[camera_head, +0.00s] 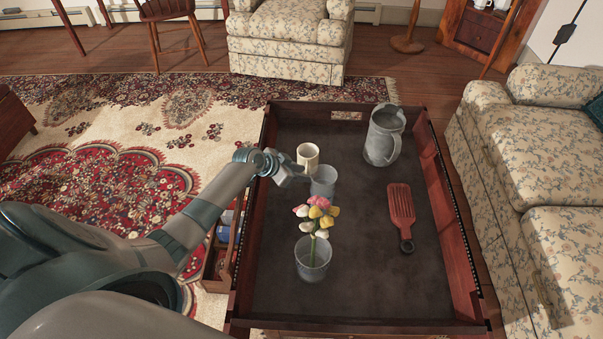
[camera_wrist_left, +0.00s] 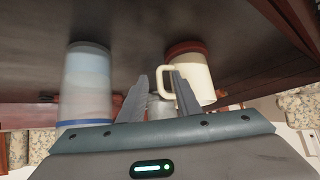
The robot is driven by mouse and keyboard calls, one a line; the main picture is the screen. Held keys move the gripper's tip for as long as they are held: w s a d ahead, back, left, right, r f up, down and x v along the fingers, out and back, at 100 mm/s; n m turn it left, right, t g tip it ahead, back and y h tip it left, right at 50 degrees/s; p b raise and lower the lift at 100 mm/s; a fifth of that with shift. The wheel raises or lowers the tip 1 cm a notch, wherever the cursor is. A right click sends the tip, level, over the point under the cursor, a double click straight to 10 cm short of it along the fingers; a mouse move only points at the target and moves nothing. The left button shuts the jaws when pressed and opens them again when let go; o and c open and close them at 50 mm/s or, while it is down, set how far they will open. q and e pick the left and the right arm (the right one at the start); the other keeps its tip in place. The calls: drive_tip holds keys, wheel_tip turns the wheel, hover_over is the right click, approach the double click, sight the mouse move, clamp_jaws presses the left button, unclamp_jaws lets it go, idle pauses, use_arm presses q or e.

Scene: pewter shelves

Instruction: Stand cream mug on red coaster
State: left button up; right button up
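The cream mug (camera_head: 308,157) is on the dark tray table; in the left wrist view, which is upside down, the mug (camera_wrist_left: 199,80) stands upright on the red coaster (camera_wrist_left: 187,47). Only the coaster's edge shows there, and the mug hides it in the head view. My left gripper (camera_head: 296,172) is just left of the mug and low over the tray. Its two fingers (camera_wrist_left: 157,88) are apart, with the mug's handle at the right finger's tip; I cannot tell if they touch. My right gripper is in neither view.
A translucent cup (camera_head: 323,182) stands close in front of the mug; it also shows in the wrist view (camera_wrist_left: 87,85). A flower glass (camera_head: 312,260), grey pitcher (camera_head: 381,140) and red slotted brush (camera_head: 401,206) are on the tray (camera_head: 375,290). Raised walls edge it.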

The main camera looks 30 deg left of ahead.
use_arm(q)
drive_tip(key=shift+f, duration=0.1)
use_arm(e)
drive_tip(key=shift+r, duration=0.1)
